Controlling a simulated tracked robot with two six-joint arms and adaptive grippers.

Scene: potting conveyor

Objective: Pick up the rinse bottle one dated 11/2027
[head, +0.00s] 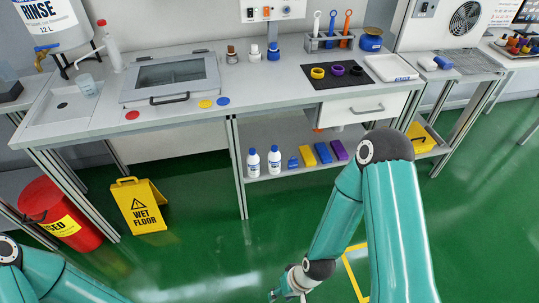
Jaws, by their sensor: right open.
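Two white bottles with blue lower bands stand upright side by side on the lower shelf under the bench: the left one (253,163) and the right one (274,161). Their print and dates are too small to read, so I cannot tell which is dated 11/2027. My right gripper (286,295) is at the bottom edge, partly cut off, open, over the green floor, well below and apart from the bottles. My left arm shows at the bottom left corner; its gripper is out of view.
Blue, yellow and purple blocks (323,153) lie right of the bottles on the shelf (262,177). A yellow wet floor sign (141,206) and red bin (64,212) stand left. The bench top (190,118) is above. Floor before the shelf is clear.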

